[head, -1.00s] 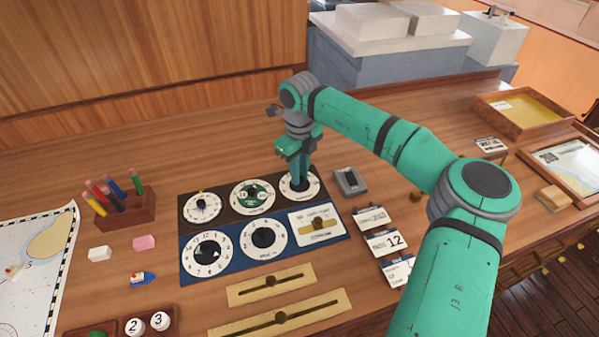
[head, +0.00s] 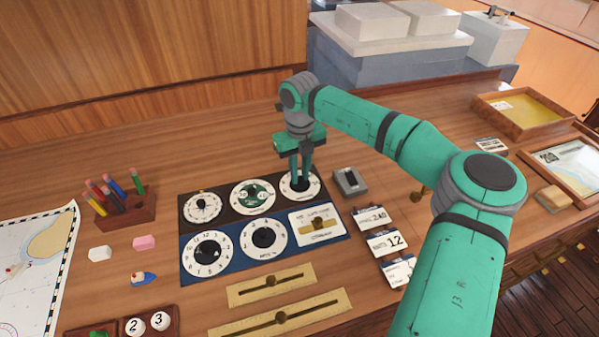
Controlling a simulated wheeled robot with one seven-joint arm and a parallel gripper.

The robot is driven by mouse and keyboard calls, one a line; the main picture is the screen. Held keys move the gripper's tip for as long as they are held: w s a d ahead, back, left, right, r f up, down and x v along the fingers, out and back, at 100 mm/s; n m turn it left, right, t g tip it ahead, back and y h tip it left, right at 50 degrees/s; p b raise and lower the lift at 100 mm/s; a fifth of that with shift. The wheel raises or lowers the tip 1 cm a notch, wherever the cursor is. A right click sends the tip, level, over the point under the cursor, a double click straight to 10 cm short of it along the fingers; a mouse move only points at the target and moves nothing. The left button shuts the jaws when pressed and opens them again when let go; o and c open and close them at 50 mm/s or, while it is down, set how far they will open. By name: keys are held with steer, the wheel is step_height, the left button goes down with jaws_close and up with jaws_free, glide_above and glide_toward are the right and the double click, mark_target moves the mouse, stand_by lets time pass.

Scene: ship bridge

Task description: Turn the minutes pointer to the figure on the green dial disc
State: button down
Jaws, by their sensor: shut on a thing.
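The green dial disc (head: 265,190) sits in the middle of the top row of the dark panel, within a white ring; its figures are too small to read surely. To its right is a white dial (head: 314,192), apparently the minutes dial, with a dark pointer knob at its centre. My gripper (head: 301,181) points down over this right-hand dial and is shut on the minutes pointer's knob. The fingers hide most of the pointer, so I cannot tell which figure it points at.
A third dial (head: 202,207) is at the top left. The blue panel below holds two black-knobbed dials (head: 207,254) (head: 264,237) and a small slider plate (head: 318,223). A grey box (head: 349,182) stands close right of my gripper. Several cards (head: 387,242) lie nearby.

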mark_target(299, 178)
steer(key=shift+w+r, duration=0.1)
steer(key=c, duration=1.6)
jaws_free()
step_height(299, 178, up, 11)
steer(key=shift+f, duration=0.15)
steer(key=shift+a, duration=0.1)
